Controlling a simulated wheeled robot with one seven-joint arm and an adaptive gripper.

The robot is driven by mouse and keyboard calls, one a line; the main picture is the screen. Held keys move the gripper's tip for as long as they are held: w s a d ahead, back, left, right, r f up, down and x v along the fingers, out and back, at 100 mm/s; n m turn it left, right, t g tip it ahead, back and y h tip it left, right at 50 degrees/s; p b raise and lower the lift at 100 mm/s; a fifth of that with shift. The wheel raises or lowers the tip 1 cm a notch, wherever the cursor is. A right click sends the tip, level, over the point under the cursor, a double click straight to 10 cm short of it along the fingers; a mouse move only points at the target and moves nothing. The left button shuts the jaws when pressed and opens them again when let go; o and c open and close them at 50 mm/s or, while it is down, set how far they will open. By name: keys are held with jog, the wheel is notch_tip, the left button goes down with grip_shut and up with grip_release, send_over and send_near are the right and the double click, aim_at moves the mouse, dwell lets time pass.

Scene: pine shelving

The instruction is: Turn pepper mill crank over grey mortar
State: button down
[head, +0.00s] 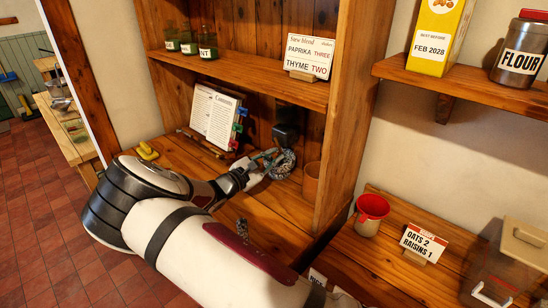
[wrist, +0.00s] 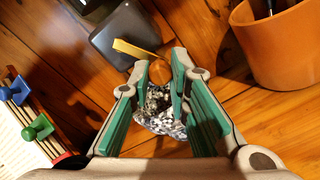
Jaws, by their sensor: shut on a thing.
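The pepper mill shows as a dark grey body (head: 286,133) at the back of the shelf bay, and also in the wrist view (wrist: 122,38). Its brass crank arm (wrist: 134,50) runs from the body to a round copper-coloured knob (wrist: 160,72). My gripper (wrist: 160,78) is shut on the knob, green pads on both sides; it also shows in the head view (head: 268,160). The speckled grey mortar (wrist: 158,122) sits below the fingertips, its near part partly hidden by them. In the head view the mortar (head: 286,166) is beside my gripper. Its contents cannot be made out.
An orange-brown pot (wrist: 285,50) stands close to the right of my gripper. An open book (head: 216,118) with coloured clips stands to the left. A shelf board (head: 250,78) with jars and a card is overhead.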

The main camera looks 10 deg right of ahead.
jog(key=m, duration=0.1)
jog(key=w+m, duration=0.1)
jog(key=m, duration=0.1)
jog(key=a+m, duration=0.1)
jog(key=m, duration=0.1)
jog(key=shift+w+a+f, duration=0.1)
jog(key=shift+w+f, duration=0.2)
jog(key=shift+f, duration=0.05)
jog(key=shift+m, duration=0.3)
jog(key=c, duration=1.5)
grip_release()
